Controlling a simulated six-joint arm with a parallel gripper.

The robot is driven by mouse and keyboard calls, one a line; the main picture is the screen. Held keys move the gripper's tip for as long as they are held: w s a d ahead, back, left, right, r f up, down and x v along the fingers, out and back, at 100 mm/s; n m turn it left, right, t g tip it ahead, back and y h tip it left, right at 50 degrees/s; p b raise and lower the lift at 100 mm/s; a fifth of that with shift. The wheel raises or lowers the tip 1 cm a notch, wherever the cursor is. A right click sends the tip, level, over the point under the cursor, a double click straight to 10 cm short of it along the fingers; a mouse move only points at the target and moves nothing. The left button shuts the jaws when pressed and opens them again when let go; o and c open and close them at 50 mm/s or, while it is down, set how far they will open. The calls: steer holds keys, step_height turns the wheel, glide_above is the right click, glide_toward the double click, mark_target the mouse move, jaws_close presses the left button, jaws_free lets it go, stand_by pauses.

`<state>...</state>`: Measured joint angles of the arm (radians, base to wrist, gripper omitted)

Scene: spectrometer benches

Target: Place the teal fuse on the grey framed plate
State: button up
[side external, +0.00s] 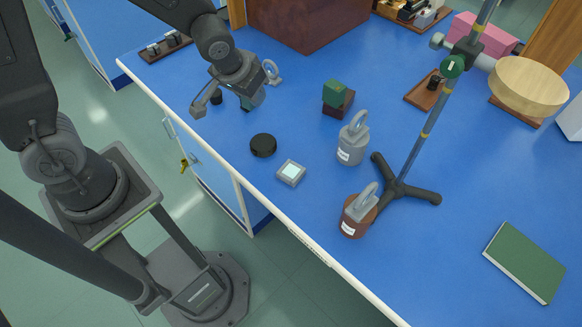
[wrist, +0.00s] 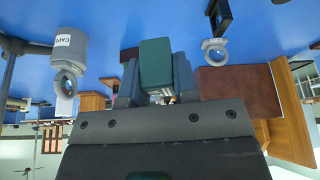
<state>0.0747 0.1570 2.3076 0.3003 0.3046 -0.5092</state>
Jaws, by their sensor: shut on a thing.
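The teal fuse (wrist: 156,65) is a block clamped between the two fingers of my gripper (wrist: 155,85) in the wrist view. In the side view my gripper (side external: 245,93) is over the upper left part of the blue bench, with a bit of the teal fuse (side external: 259,99) showing beneath it. Most of the fuse is hidden there by the gripper. The grey framed plate (side external: 291,173) is a small square with a pale centre, lying near the bench's front edge. It is below and right of my gripper in the side view, apart from it, with nothing on it.
A black round puck (side external: 263,145) lies beside the plate. A green block on a dark base (side external: 336,96), a grey ringed cylinder (side external: 352,142), a brown ringed cylinder (side external: 358,213) and a stand (side external: 402,191) are to the right. A green book (side external: 524,262) lies at lower right.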

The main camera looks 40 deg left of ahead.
steer(key=shift+s+d+m+h, duration=0.4)
steer(key=shift+s+d+m, duration=0.3)
steer(key=shift+m, duration=0.2)
glide_above(295, 167)
steer(key=s, duration=0.1)
step_height(295, 167, down, 7)
steer(key=shift+s+r, duration=0.15)
steer(key=shift+d, duration=0.1)
steer(key=shift+f, duration=2.05)
steer(key=shift+f, duration=0.15)
steer(key=o, duration=0.9)
